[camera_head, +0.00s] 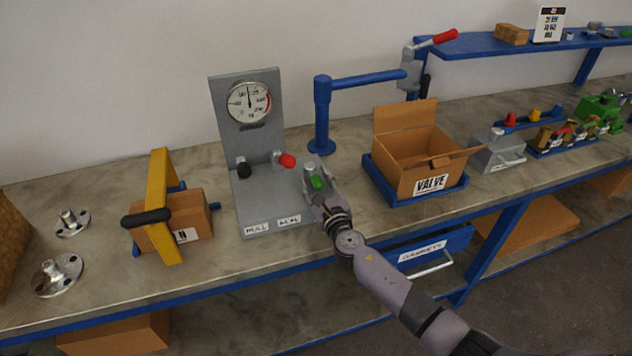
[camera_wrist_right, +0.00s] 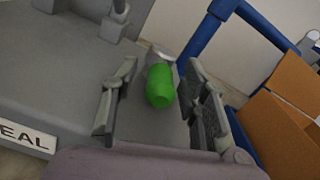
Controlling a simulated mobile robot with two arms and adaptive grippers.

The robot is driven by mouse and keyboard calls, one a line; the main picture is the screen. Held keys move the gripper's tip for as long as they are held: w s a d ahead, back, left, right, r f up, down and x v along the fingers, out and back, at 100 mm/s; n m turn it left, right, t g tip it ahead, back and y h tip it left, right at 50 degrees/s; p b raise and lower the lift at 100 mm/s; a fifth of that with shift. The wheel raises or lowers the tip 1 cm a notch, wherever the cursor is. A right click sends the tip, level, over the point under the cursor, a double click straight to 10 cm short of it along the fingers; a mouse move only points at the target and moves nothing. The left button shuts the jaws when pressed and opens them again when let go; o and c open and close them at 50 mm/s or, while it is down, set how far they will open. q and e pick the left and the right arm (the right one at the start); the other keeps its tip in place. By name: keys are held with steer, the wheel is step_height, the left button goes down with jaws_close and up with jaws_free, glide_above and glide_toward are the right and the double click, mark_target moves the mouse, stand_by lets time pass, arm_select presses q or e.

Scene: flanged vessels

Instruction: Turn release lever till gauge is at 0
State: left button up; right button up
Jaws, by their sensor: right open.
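A grey test stand (camera_head: 252,175) stands on the bench, with a round pressure gauge (camera_head: 250,102) on its upright plate. The gauge needle points nearly straight up, not clearly readable. My right gripper (camera_head: 320,187) is at the green lever. In the right wrist view, the green grip (camera_wrist_right: 161,86) sits between the two spread fingers (camera_wrist_right: 160,100), with gaps on both sides. My left gripper is not in view.
A blue post with a swing arm (camera_head: 322,115) stands right behind the stand. An open cardboard valve box (camera_head: 405,165) in a blue tray is close on the right. A yellow frame clamp (camera_head: 160,205) and metal flanges (camera_head: 58,275) are on the left.

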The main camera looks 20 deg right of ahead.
steer(key=shift+w, duration=0.25)
steer(key=shift+c, duration=0.5)
jaws_close()
stand_by(0.4)
